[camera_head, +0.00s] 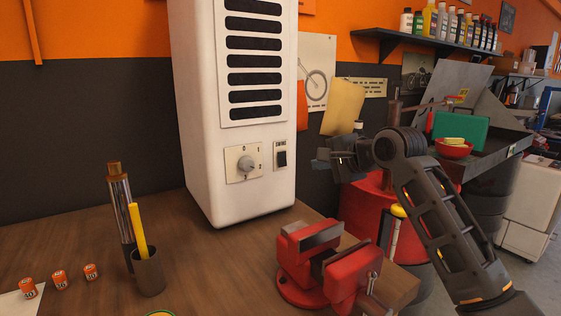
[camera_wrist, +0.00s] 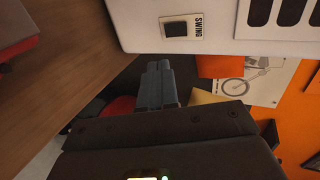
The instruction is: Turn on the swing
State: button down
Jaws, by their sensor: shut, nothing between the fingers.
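A white heater-like unit (camera_head: 235,110) with black vent slots stands on the wooden workbench. Its front has a round knob on a plate (camera_head: 245,164) and, to the right, a black rocker switch (camera_head: 282,158) labelled SWING. The switch also shows in the wrist view (camera_wrist: 176,30), where the picture is turned sideways. My gripper (camera_head: 322,160) is shut and empty, to the right of the switch and apart from it. In the wrist view, my closed fingers (camera_wrist: 158,66) are a short way below the switch. Which way the rocker is pressed is too small to tell.
A red vise (camera_head: 320,262) stands on the bench (camera_head: 215,280) below my gripper. A dark cup (camera_head: 147,272) with a yellow stick and several small orange cans are at the left. A red drum and a tray with a green case are at the right.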

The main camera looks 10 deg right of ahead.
dwell(0.3)
jog(key=p, duration=0.2)
send_near(283, 166)
jog(key=x, duration=0.5)
jog(key=shift+w+a+f, duration=0.1)
jog(key=shift+w+f, duration=0.15)
jog(key=shift+w, duration=0.45)
jog(key=shift+w+f+b, duration=0.1)
jog(key=shift+b, duration=0.25)
